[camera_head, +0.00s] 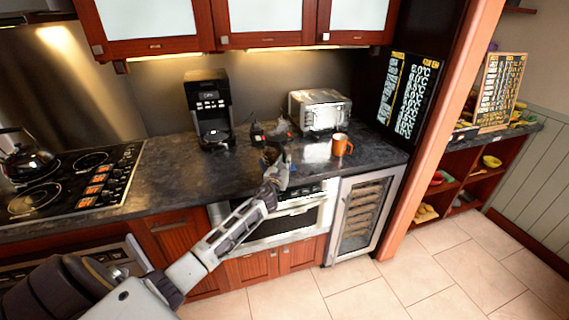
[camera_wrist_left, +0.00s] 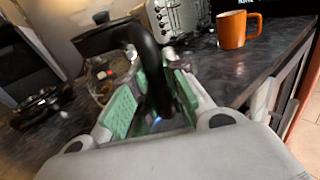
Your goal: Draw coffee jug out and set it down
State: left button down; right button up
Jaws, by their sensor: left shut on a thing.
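The coffee machine (camera_head: 208,108) is black and stands against the back wall; no jug shows clearly in its bay. My left gripper (camera_head: 275,168) is over the front part of the counter, to the right of the machine. In the left wrist view, the gripper (camera_wrist_left: 153,98) has its green pads on either side of the coffee jug's black curved handle (camera_wrist_left: 148,58) and is shut on it. The jug's clear glass body (camera_wrist_left: 108,78) shows beyond the handle. Whether the jug touches the counter I cannot tell. My right gripper is out of view.
An orange mug (camera_head: 341,146) and a silver toaster (camera_head: 320,111) stand to the right of my gripper. Small dark and red items (camera_head: 270,131) lie behind it. Bare counter (camera_head: 165,172) lies left, before the stove (camera_head: 75,182) with its kettle (camera_head: 24,157).

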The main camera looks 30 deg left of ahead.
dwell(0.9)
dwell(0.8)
pick_arm(q)
jog(key=c, duration=1.3)
grip_release()
jog(key=shift+c, duration=0.2)
jog(key=shift+f, duration=0.35)
jog(key=shift+s, duration=0.1)
jog(key=shift+s, duration=0.1)
jog(key=shift+s+d+r, duration=0.1)
jog(key=shift+s, duration=0.1)
jog(key=v, duration=1.1)
jog(key=shift+s+r, duration=0.1)
